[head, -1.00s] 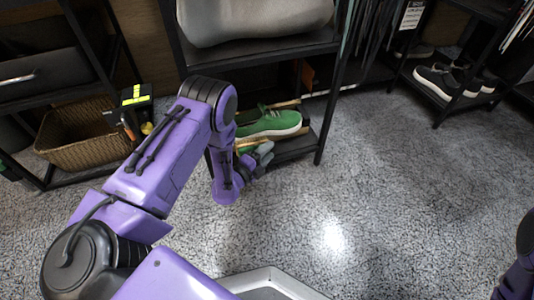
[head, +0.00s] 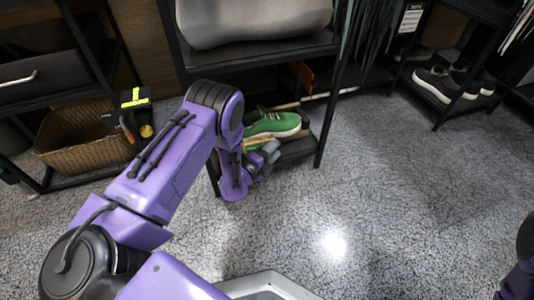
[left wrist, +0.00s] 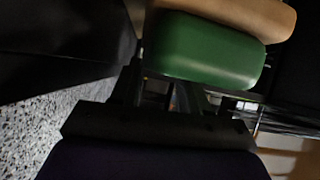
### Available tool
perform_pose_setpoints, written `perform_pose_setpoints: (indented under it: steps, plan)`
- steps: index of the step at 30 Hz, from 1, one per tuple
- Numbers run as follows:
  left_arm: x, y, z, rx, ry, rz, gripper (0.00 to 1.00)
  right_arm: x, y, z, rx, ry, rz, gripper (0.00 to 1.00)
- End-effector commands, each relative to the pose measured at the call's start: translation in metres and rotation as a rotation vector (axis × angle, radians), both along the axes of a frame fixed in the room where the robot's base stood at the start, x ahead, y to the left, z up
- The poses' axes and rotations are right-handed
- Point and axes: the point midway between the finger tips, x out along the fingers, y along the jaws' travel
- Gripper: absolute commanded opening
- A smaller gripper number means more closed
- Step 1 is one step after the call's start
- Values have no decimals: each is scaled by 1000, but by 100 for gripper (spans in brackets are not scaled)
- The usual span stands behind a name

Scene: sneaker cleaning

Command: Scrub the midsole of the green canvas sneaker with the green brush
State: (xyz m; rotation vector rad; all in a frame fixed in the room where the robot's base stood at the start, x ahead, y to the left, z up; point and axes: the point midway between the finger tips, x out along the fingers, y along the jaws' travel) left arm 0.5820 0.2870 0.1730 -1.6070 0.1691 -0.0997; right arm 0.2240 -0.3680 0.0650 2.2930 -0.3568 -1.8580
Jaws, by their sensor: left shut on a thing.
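The green canvas sneaker (head: 270,125), with its pale midsole (head: 285,135), sits on the low black shelf (head: 298,150), toe to the right. My left gripper (head: 266,153) is in front of the sneaker, close to its near side. It is shut on the green brush, whose tan part (head: 257,143) shows above the fingers. In the left wrist view the brush has a rounded green block (left wrist: 208,50) and a tan part (left wrist: 235,14) beyond the fingers. My arm hides the sneaker's heel end. I cannot tell whether brush and midsole touch. My right gripper is out of view.
A shelf post (head: 328,125) stands right of the sneaker, and a black shelf board (head: 270,50) hangs above it. A wicker basket (head: 85,150) sits on the left rack. Dark sneakers (head: 445,85) rest on the right rack. Open floor (head: 400,190) lies right.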

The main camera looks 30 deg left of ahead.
Motion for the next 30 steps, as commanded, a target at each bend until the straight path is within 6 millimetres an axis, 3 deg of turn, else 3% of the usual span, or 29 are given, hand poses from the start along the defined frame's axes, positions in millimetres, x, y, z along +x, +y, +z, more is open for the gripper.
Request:
perform_pose_setpoints:
  steps: [8, 21, 30]
  plan:
    - [10, -5, 1, 2, -1, 0, 0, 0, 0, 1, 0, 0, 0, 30]
    - [-21, 19, 1, 0, 0, 2, 0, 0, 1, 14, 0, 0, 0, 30]
    - [-23, 20, 0, 0, 0, 1, 0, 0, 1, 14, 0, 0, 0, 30]
